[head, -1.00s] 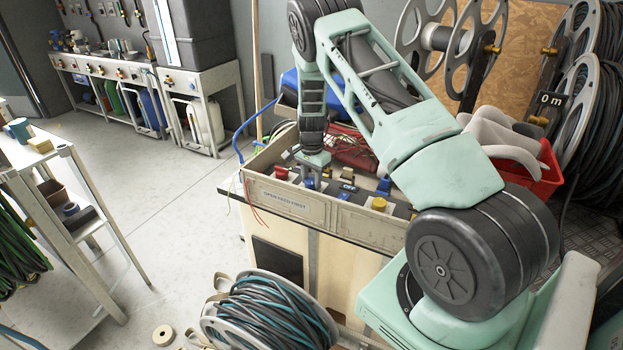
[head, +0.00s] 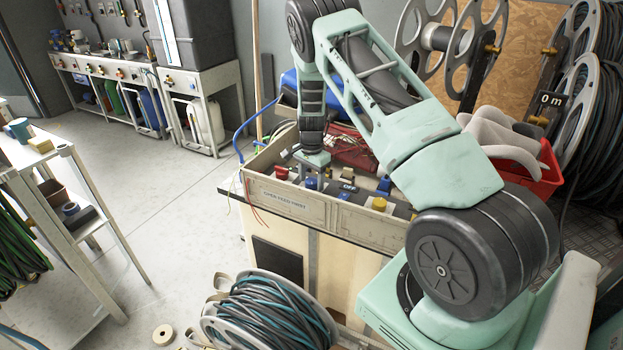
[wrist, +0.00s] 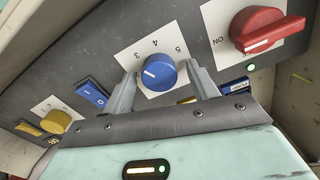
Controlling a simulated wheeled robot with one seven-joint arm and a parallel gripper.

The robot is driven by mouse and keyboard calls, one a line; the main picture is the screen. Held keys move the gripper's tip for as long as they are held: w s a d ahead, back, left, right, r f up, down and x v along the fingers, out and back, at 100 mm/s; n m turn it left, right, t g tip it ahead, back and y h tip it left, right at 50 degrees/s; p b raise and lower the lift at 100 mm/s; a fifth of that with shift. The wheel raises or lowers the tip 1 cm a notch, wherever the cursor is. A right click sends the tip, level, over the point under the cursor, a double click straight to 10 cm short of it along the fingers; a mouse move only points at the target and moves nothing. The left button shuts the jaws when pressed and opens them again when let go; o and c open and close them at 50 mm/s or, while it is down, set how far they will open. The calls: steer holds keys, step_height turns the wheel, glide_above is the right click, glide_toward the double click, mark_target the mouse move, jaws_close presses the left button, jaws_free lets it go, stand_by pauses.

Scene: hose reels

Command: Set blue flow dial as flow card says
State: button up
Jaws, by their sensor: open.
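The blue flow dial (wrist: 160,73) sits on a white plate with the numbers 3, 4 and 5 showing upside down in the wrist view. Its white mark points left and slightly up, on the side of the 3 away from the 4. My gripper (wrist: 163,71) is open, with one finger on each side of the dial; contact cannot be told. The left finger covers part of the plate. In the head view my gripper (head: 312,160) is low over the panel. I cannot make out a readable flow card.
A red knob (wrist: 265,30) is right of the dial, with a green light below it. A blue rocker switch (wrist: 92,94) and a yellow knob (wrist: 56,121) are to the left. The panel's box wall (head: 290,201) reads "OPEN FEED FIRST". A hose reel (head: 265,310) lies in front.

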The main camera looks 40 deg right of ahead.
mark_target(311, 181)
step_height(311, 181, up, 17)
steer(key=b, duration=0.1)
steer(key=shift+r, duration=0.2)
steer(key=shift+a, duration=0.1)
stand_by(0.6)
